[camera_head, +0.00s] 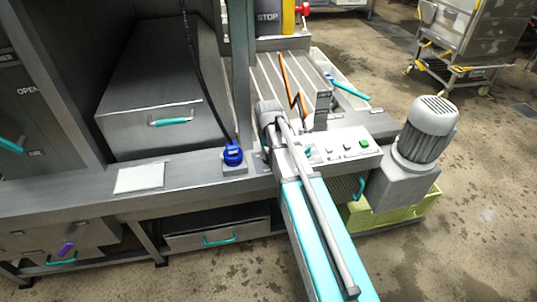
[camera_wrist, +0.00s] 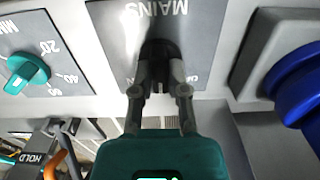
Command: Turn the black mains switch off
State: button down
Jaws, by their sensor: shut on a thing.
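The black mains switch (camera_wrist: 158,48) sits on a grey plate lettered MAINS (camera_wrist: 112,35), upside down in the wrist view. My gripper (camera_wrist: 157,80) reaches up to the switch, and its two fingers are closed on either side of the black knob. The fingers cover part of the knob, so which way it points is hard to tell. Small partly hidden lettering shows on the plate right of the fingers. In the head view my own arm hides the switch and the gripper.
A teal dial (camera_wrist: 27,73) with a minute scale is left of the switch. A blue round part (camera_wrist: 300,85) is close on the right; a blue plug (camera_head: 233,154) shows in the head view. A button panel (camera_head: 345,147) and grey motor (camera_head: 425,130) stand right of my arm.

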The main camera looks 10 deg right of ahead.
jog(key=n, duration=0.4)
jog(key=shift+n, duration=0.3)
jog(key=n, duration=0.4)
jog(key=shift+s, duration=0.1)
jog(key=shift+n, duration=0.3)
jog(key=c, duration=0.6)
grip_release()
jog(key=shift+c, duration=0.2)
jog(key=shift+m, duration=0.4)
